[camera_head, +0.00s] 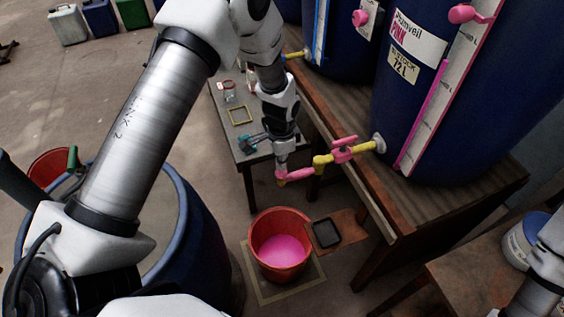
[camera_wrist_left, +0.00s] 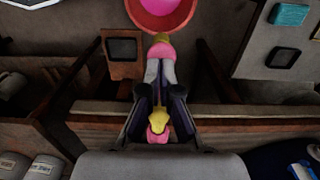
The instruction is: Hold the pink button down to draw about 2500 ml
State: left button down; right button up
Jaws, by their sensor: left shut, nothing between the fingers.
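A blue vat (camera_head: 450,90) labelled PINK and 72 L has a yellow and pink tap (camera_head: 345,150) reaching out over the table edge. My left gripper (camera_head: 281,172) is shut and empty, pointing down at the pink outer end of the tap, apparently touching it. In the left wrist view its fingertips (camera_wrist_left: 159,72) meet close to the pink end, and pink and yellow tap parts show behind the fingers. The pink button's exact outline is hard to tell. Below, a red bucket (camera_head: 256,247) holds pink liquid. My right gripper is out of view.
A dark display pad (camera_head: 326,233) lies on a board beside the bucket. A small table (camera_head: 243,154) with a jar and a yellow frame stands behind. A wooden bench (camera_head: 440,205) bears the vats. Another red bucket (camera_head: 50,167) is at left.

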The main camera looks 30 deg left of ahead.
pick_arm(q)
notch_tip(320, 180, up, 10)
jog(key=b, duration=0.1)
jog(key=shift+r, duration=0.15)
dwell(0.5)
